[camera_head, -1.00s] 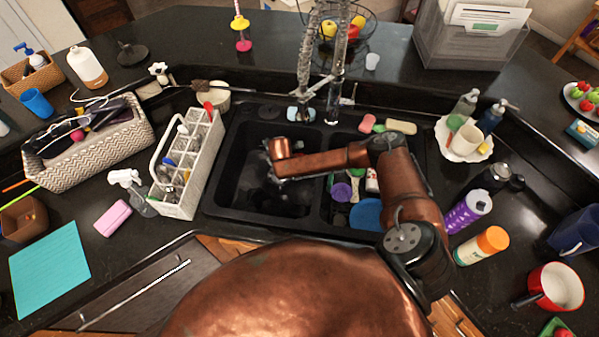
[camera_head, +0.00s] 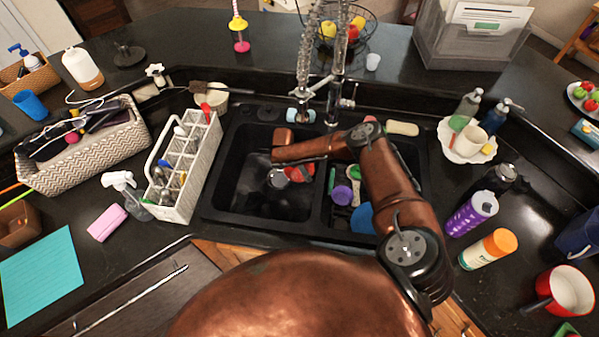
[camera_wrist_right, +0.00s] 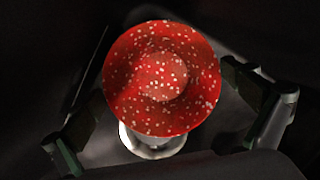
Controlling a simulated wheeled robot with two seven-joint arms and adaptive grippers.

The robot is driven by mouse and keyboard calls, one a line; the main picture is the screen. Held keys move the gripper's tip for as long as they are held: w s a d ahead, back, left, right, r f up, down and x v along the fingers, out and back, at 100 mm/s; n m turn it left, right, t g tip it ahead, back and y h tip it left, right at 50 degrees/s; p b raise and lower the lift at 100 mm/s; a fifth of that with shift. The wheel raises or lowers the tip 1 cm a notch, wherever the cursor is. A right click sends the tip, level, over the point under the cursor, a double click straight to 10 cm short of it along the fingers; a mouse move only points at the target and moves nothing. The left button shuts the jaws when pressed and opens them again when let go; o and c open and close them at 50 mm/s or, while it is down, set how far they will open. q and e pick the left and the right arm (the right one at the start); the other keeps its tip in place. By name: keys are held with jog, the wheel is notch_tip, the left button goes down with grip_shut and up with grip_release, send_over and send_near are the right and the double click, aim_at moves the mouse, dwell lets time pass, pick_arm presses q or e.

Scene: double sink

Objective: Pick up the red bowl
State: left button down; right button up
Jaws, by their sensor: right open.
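The red bowl (camera_wrist_right: 135,105) is round, with pale speckles and a round centre, and lies in the left sink basin. In the head view a red patch of it (camera_head: 302,173) shows beside my right wrist, mostly hidden by the arm. A white round thing (camera_wrist_right: 150,147) sticks out from under its near edge in the wrist view. My right gripper (camera_wrist_right: 165,122) is open, one finger on each side of the bowl, with gaps visible between. It also shows in the head view (camera_head: 277,179), low in the left basin. My left gripper is not in view.
The right basin holds a purple thing (camera_head: 342,194) and a blue one (camera_head: 361,217). A faucet (camera_head: 335,95) stands behind the sink. A white caddy (camera_head: 184,168) borders the left side. Bottles (camera_head: 472,213) and a red pot (camera_head: 568,290) stand at right.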

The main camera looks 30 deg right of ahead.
jog(key=shift+d+f, duration=0.1)
jog(key=shift+f, duration=0.4)
jog(key=c, duration=1.1)
jog(key=shift+r, duration=0.1)
